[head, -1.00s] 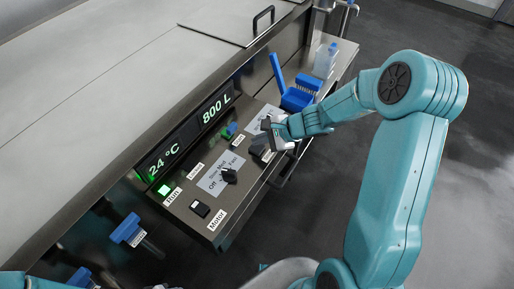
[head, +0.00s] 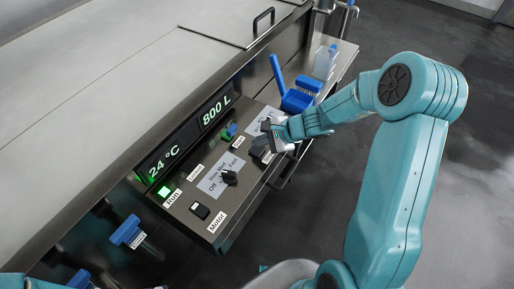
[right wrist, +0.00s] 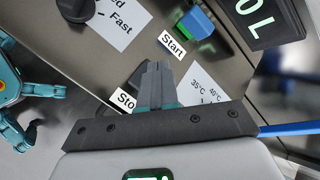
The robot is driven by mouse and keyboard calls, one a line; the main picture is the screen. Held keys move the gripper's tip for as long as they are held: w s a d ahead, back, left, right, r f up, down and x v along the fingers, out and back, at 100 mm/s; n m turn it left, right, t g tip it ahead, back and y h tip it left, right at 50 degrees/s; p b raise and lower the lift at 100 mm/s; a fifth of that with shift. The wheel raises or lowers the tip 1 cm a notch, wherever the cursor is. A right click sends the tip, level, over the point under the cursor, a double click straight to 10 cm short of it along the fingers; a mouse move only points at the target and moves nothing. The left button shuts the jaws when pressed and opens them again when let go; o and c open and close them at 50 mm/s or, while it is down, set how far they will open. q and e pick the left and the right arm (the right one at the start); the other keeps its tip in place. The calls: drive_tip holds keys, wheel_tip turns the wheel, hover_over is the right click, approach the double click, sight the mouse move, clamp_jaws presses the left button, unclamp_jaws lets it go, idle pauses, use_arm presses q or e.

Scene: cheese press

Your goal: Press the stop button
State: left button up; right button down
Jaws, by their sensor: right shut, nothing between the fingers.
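My right gripper (head: 266,142) is over the right part of the control panel (head: 236,208); it also shows in the right wrist view (right wrist: 156,70), with its fingers together and empty. A partly covered label reading "Sto" (right wrist: 124,102) lies just left of the fingers in the right wrist view. The stop button itself cannot be made out; the gripper hides that spot. Whether the fingertips touch the panel cannot be told. The blue start button (right wrist: 195,25) with a green glow is just beyond the fingers, beside its "Start" label (right wrist: 172,44).
The panel also bears a speed knob (head: 229,177), a motor switch (head: 200,210) and a lit green run light (head: 164,190). A display (head: 215,110) reads 24 °C and 800 L. A temperature scale (right wrist: 207,88) lies right of the fingers. A blue holder (head: 297,100) stands beyond the gripper.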

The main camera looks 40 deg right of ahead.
sight(260, 150)
drive_tip(key=shift+f, duration=0.1)
idle(0.7)
drive_tip(key=shift+f+b, duration=0.35)
drive_tip(key=shift+b, duration=0.25)
drive_tip(key=shift+f+b, duration=0.5)
drive_tip(key=shift+b, duration=0.15)
idle(0.5)
drive_tip(key=shift+r, duration=0.1)
drive_tip(key=shift+r+p, duration=0.7)
drive_tip(key=shift+r, duration=0.15)
wheel_tip(260, 150, up, 5)
drive_tip(key=p, duration=0.4)
idle(0.7)
